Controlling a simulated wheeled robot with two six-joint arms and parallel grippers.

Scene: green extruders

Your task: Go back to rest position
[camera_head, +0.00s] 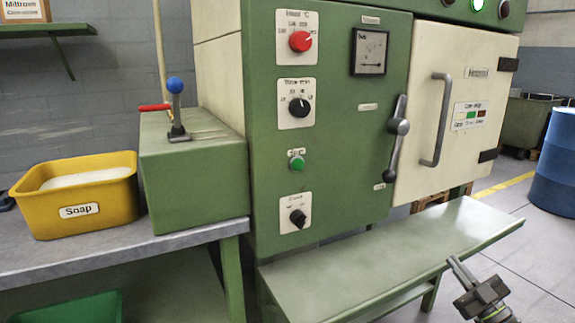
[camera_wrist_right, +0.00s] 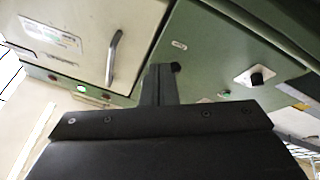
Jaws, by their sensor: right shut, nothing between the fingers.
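My right gripper (camera_head: 455,262) is at the lower right of the head view, beside the right part of the green bench shelf (camera_head: 370,262). Its fingers are shut with nothing between them. In the right wrist view the closed fingers (camera_wrist_right: 160,78) point up at the machine front. The green machine (camera_head: 335,130) has a cream door (camera_head: 455,110) with a grey handle (camera_head: 438,120), and the door looks closed. A dark lever (camera_head: 398,128) sits left of the door. The right gripper is apart from the door and lever in the head view. My left gripper is not in view.
A yellow soap bin (camera_head: 105,208) and a green lever box (camera_head: 195,180) stand on the grey table (camera_head: 60,262) at left. A green crate (camera_head: 75,307) is below. A blue barrel (camera_head: 555,165) stands at far right. Open floor lies right of the shelf.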

